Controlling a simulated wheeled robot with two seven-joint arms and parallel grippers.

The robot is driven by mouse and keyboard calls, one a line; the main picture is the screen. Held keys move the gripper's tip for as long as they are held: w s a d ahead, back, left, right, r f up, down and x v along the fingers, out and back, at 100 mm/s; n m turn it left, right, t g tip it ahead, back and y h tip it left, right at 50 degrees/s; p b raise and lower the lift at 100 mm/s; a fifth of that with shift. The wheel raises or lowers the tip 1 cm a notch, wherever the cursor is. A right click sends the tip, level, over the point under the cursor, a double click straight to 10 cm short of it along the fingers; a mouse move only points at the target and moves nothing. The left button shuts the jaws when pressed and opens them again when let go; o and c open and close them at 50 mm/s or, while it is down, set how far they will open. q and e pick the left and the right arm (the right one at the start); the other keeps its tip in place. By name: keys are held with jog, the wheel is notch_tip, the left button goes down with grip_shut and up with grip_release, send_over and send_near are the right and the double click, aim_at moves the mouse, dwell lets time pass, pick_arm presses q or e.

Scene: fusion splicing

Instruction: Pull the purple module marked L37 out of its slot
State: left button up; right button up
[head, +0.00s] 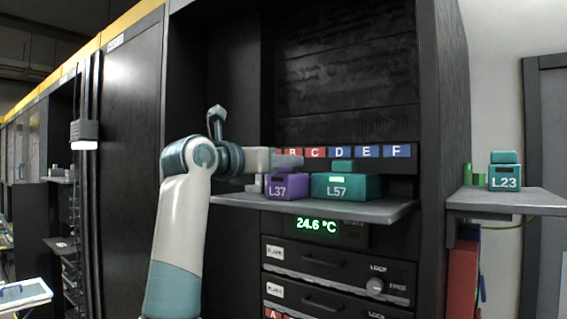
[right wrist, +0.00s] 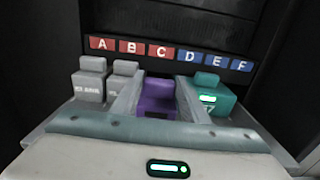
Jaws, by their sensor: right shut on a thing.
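The purple module marked L37 (head: 288,187) stands upright on the grey shelf, left of a teal module marked L57 (head: 345,188). My right gripper (head: 288,160) reaches in from the left at the module's top and is shut on it. In the right wrist view, the purple module (right wrist: 157,94) sits between the two grey fingers, below the label C; its marking does not show there. My arm and gripper hide part of its top in the head view. I cannot tell whether it has shifted in its slot. My left gripper is in neither view.
Two grey modules (right wrist: 89,82) stand left of the purple one, and the teal module (right wrist: 208,93) stands close on its right. A label strip (head: 340,152) runs behind. A teal module marked L23 (head: 504,178) stands on a side shelf (head: 540,197) with bare room beside it.

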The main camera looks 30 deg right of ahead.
jog(key=shift+s+a, duration=0.1)
jog(key=shift+a, duration=0.1)
jog(key=o, duration=1.3)
jog(key=shift+s+a+f+b, duration=0.1)
jog(key=shift+s+a+b, duration=0.1)
jog(key=shift+a+b, duration=0.25)
jog(key=b+v, duration=0.6)
jog(key=v, duration=1)
jog(key=shift+s+a, duration=0.1)
jog(key=shift+a, duration=0.05)
